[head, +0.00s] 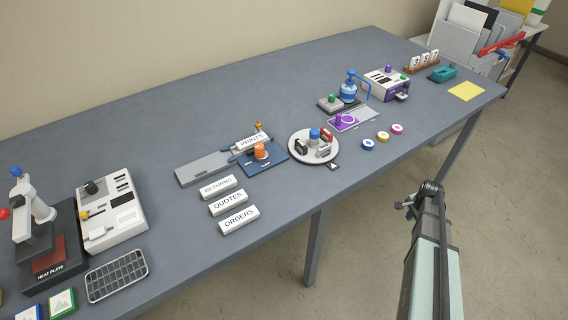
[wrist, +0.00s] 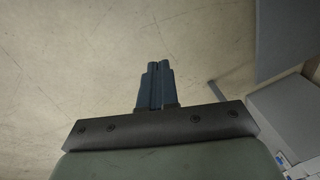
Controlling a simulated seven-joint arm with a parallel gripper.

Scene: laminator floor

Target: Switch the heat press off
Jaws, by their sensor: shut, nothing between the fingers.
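The heat press (head: 32,222) stands at the left end of the table in the head view. It has a dark base marked HEAT PLATE, a reddish-brown plate, a white upright arm, a blue knob on top and a red ball at its left. A white control box (head: 112,210) stands just right of it, with a black knob (head: 91,187), a yellow-tipped lever (head: 85,215) and dark slots. Whether this box belongs to the press I cannot tell. My gripper (wrist: 158,68) is shut and empty, over bare floor in the wrist view. In the head view my arm is at the lower right, off the table and far from the press.
A grey grid tray (head: 117,275) lies in front of the control box. White ORDERS (head: 239,219), QUOTES and RETURNS blocks stand mid-table. Farther right are a round white tray (head: 300,156), a blue pump bottle (head: 349,91) and a purple-and-white machine (head: 386,85). The table's front edge separates my arm from them.

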